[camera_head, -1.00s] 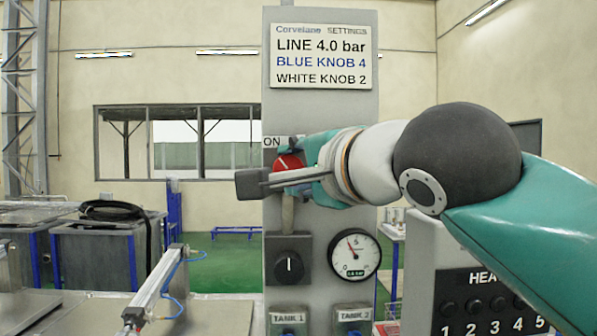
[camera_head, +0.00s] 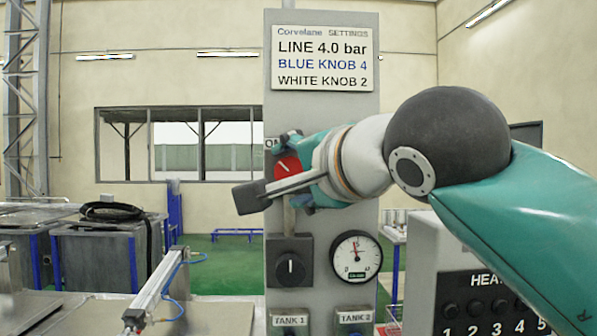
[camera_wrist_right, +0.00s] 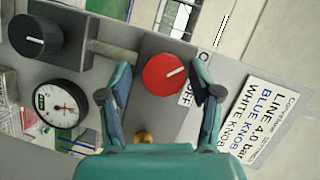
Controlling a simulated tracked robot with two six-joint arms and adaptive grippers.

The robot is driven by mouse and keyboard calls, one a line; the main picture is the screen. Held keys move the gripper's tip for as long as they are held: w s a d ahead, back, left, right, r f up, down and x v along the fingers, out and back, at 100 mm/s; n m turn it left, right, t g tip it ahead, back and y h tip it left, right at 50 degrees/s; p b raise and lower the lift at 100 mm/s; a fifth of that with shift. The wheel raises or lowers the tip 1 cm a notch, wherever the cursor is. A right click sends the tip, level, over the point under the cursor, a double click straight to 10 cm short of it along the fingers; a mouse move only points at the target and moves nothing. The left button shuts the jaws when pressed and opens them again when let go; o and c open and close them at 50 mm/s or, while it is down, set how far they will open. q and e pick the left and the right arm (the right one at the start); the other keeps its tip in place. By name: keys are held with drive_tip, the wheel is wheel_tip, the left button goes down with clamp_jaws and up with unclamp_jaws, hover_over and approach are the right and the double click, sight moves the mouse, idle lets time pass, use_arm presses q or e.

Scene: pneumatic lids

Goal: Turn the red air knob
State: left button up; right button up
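The red air knob (camera_head: 288,167) sits on the grey panel (camera_head: 305,225) under a partly hidden ON label. In the right wrist view the round red knob (camera_wrist_right: 165,73) shows a white pointer line, with an OFF label beside it. My right gripper (camera_head: 268,168) is at the panel with one finger above and one below the knob. In the wrist view its fingers (camera_wrist_right: 160,78) stand on either side of the knob, with visible gaps; contact is not visible. The round gauge (camera_head: 355,258) has its needle near straight up. My left gripper is not in view.
A black knob (camera_head: 291,267) sits below, left of the gauge. A settings sign (camera_head: 322,58) is at the panel top. A heater box (camera_head: 485,285) with numbered knobs stands at right. A pneumatic cylinder (camera_head: 158,285) and grey bins (camera_head: 97,255) are at left.

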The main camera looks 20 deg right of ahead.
drive_tip(key=shift+d+r, duration=0.15)
drive_tip(key=shift+s, duration=0.2)
drive_tip(key=s+d+r, duration=0.1)
drive_tip(key=s, duration=1)
drive_tip(key=shift+s+r, duration=0.15)
drive_tip(key=shift+s, duration=0.1)
drive_tip(key=shift+d, duration=0.1)
